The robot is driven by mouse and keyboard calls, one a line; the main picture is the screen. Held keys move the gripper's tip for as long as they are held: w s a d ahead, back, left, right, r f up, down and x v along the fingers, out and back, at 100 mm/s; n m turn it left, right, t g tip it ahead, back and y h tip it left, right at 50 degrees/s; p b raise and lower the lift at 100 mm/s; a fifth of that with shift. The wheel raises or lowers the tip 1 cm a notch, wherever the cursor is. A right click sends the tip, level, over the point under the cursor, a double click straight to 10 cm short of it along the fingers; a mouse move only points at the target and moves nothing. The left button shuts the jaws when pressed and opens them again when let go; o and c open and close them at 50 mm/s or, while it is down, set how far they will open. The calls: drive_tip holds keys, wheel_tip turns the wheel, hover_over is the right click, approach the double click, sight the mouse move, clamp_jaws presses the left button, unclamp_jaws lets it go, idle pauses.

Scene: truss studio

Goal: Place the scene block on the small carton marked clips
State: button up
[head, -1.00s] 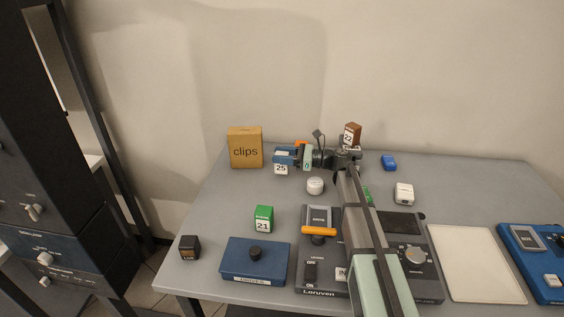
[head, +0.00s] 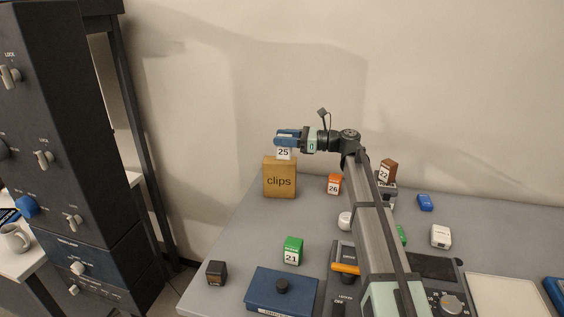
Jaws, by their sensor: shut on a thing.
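My gripper (head: 283,141), with blue fingers, is shut on a small block marked 25 (head: 284,154). Only the block's pale numbered face shows clearly below the fingers; the rest is hidden by them. The block appears upright, right at the top of the tan carton marked clips (head: 279,181). I cannot tell whether it touches the carton. The carton stands upright near the table's back left edge. The small print on the block is too small to read.
Other numbered blocks stand on the grey table (head: 245,244): orange 26 (head: 334,184), green 21 (head: 292,251) and brown 22 (head: 388,172). A dark block (head: 217,273) and a blue box with a knob (head: 282,291) are at the front left. The wall is close behind.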

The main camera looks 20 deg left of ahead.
drive_tip(key=w+a+r+t, duration=0.1)
drive_tip(key=w+a+r, duration=0.2)
drive_tip(key=w+r, duration=0.25)
drive_tip(key=shift+m+t, duration=0.3)
drive_tip(key=shift+m, duration=0.2)
drive_tip(key=shift+w+a+f, duration=0.1)
drive_tip(key=shift+w+f, duration=0.1)
drive_tip(key=shift+f, duration=1.5)
drive_tip(key=shift+w+d+f, duration=0.1)
drive_tip(key=shift+w+f, duration=0.05)
drive_tip(key=shift+f, duration=1.6)
drive_tip(key=shift+w+a+f, duration=0.1)
drive_tip(key=shift+w+f, duration=0.1)
drive_tip(key=shift+f, duration=1.5)
drive_tip(key=shift+f, duration=0.1)
drive_tip(key=o, duration=1.1)
drive_tip(key=d, duration=1.2)
